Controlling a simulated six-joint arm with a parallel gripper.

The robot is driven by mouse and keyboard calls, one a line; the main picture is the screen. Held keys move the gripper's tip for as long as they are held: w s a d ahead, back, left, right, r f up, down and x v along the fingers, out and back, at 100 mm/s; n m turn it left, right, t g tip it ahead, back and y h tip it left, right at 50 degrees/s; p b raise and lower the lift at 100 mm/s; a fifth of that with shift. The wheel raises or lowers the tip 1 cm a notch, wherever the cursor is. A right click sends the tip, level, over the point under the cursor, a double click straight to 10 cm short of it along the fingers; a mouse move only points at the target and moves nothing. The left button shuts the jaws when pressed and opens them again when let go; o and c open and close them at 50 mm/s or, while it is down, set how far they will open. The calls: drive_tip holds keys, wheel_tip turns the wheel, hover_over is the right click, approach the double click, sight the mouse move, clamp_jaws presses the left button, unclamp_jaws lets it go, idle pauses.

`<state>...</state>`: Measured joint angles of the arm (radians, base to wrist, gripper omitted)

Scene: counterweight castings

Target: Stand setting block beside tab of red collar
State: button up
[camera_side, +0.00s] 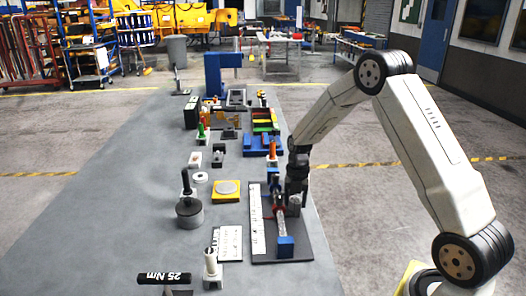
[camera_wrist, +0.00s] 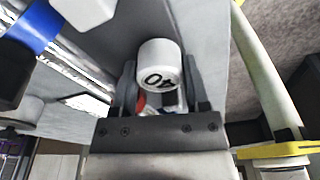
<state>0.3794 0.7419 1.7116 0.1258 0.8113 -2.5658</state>
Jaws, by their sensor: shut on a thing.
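The setting block is a short pale grey cylinder (camera_side: 294,207) marked with a number that looks like 40; it fills the middle of the wrist view (camera_wrist: 160,66). My gripper (camera_side: 294,194) is shut on it, with one dark finger on each side in the wrist view (camera_wrist: 160,85). The block is upright, just right of the shaft; I cannot tell whether its base touches the plate. The red collar (camera_side: 278,211) is on the shaft, left of the block. The collar's tab is mostly hidden.
The shaft lies between blue supports, the near one (camera_side: 286,248) clear to see, on a dark baseplate (camera_side: 300,240) with a white scale (camera_side: 257,220). A grey weight (camera_side: 189,215), a yellow block (camera_side: 226,196) and a white-based post (camera_side: 212,272) stand left. The table's left side is clear.

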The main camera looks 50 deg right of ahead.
drive_tip(key=shift+f, duration=0.6)
idle(0.3)
drive_tip(key=o, duration=1.3)
drive_tip(key=shift+c, duration=0.2)
drive_tip(key=shift+r, duration=3.45)
drive_tip(key=shift+r, duration=0.1)
